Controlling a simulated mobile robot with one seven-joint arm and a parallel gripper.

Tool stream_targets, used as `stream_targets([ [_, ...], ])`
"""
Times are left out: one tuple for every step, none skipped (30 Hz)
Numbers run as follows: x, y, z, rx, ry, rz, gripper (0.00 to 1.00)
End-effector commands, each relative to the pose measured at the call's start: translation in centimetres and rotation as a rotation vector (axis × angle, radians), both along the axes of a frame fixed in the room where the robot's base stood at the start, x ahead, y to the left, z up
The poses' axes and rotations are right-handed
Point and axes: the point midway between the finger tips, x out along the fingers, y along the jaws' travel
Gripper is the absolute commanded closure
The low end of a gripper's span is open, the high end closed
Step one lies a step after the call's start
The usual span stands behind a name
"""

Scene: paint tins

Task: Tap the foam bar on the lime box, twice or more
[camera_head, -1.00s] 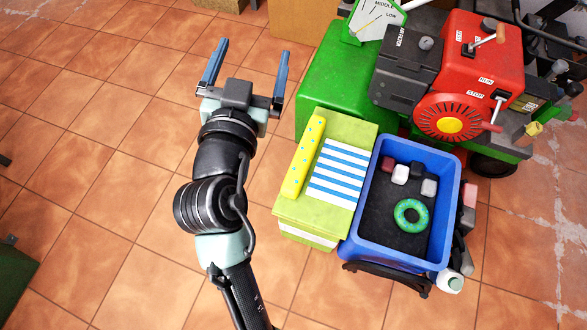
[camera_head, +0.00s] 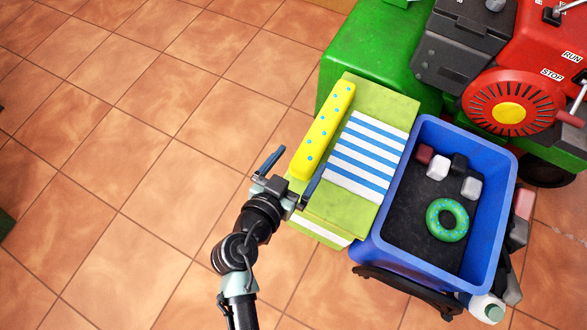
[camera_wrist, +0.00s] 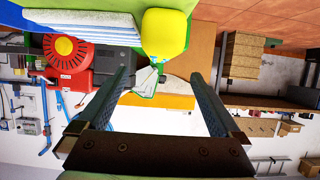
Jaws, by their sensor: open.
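The foam bar (camera_head: 323,130) is yellow with blue dots and lies lengthwise along the left side of the lime box (camera_head: 388,97). Its near end shows as a yellow block in the wrist view (camera_wrist: 164,33). My gripper (camera_head: 303,159) is open and empty at the near left corner of the box. In the head view its fingers lie on either side of the bar's near end. In the wrist view the bar end appears beyond and above the gap between the fingertips (camera_wrist: 158,73). I see no clear contact with the bar.
A blue-and-white striped pad (camera_head: 368,156) lies on the box, right of the bar. A blue bin (camera_head: 506,185) stands close on the right, holding a green ring (camera_head: 447,219) and several small blocks. A red machine (camera_head: 545,70) and green housing (camera_head: 370,50) stand behind. Tiled floor at left is clear.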

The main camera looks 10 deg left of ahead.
Motion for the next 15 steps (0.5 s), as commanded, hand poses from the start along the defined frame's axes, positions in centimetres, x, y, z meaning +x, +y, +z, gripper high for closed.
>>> stream_targets([
  [1.0,-0.3,-0.6,-0.002,-0.003,-0.002,0.0],
  [1.5,-0.5,-0.8,-0.002,-0.002,-0.003,0.0],
  [2.3,-0.7,-1.1,0.0,-0.002,-0.003,0.0],
  [2.8,-0.9,-1.4,-0.001,-0.003,-0.002,0.0],
  [3.3,-1.1,-1.6,-0.001,-0.003,-0.002,0.0],
  [4.0,-1.3,-1.9,0.0,-0.002,-0.002,0.0],
  [4.5,-1.5,-2.1,-0.001,-0.003,-0.002,0.0],
  [5.0,-1.6,-2.4,0.0,-0.002,-0.002,0.0],
  [5.7,-1.8,-2.6,0.0,-0.002,-0.001,0.0],
  [6.1,-2.0,-2.8,-0.001,-0.002,-0.001,0.0],
  [6.5,-2.1,-3.0,0.0,-0.003,-0.001,0.0],
  [7.0,-2.3,-3.2,0.0,-0.001,-0.001,0.0],
  [7.3,-2.4,-3.3,0.0,-0.001,-0.001,0.0],
  [7.6,-2.5,-3.4,-0.001,-0.002,-0.001,0.0],
  [8.0,-2.6,-3.6,-0.001,-0.001,-0.001,0.0],
])
